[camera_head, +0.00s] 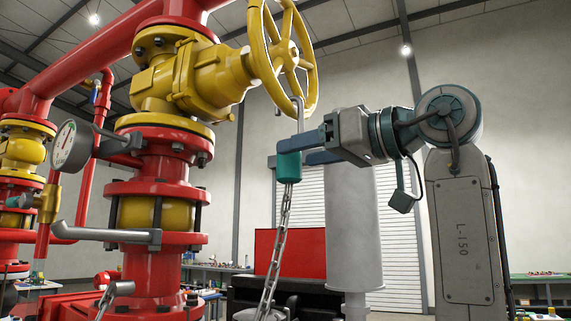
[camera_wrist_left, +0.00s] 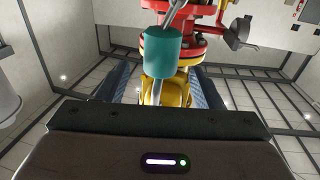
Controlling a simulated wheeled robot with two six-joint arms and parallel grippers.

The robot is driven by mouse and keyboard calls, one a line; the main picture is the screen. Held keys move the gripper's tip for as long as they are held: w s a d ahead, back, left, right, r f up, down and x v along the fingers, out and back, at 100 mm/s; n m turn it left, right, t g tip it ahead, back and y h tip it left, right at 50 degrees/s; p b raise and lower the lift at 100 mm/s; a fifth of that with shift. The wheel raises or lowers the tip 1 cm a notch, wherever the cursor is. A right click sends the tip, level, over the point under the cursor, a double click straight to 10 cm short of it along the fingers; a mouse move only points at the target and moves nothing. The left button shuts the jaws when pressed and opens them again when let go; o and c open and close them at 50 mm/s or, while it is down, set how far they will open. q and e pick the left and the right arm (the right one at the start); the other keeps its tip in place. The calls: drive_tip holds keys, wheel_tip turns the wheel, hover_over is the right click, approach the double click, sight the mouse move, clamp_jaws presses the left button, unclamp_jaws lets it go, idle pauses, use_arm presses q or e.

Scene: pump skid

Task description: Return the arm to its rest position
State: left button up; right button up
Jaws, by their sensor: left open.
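A teal padlock (camera_head: 289,167) hangs below the yellow handwheel (camera_head: 262,52), its grey shackle up at the lower rim. Whether the shackle is closed is too small to tell. A chain (camera_head: 275,245) runs down from the padlock. My left gripper (camera_head: 292,156) is open, its blue fingers reaching left on either side of the padlock. In the left wrist view the padlock (camera_wrist_left: 162,53) shows between the two spread fingers (camera_wrist_left: 160,85), apart from both. The fingers do not hold it. My right gripper is not in view.
The red pipework with a yellow valve (camera_head: 178,80) stands at left, with a pressure gauge (camera_head: 70,146) and a grey lever (camera_head: 105,235). A grey cylinder (camera_head: 354,230) is behind the gripper. A red panel (camera_head: 290,258) and benches are farther back.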

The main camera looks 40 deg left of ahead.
use_arm(q)
drive_tip(key=d, duration=0.5)
drive_tip(key=shift+w+d+b, duration=0.15)
drive_tip(key=shift+d+b, duration=0.1)
drive_tip(key=shift+b, duration=0.15)
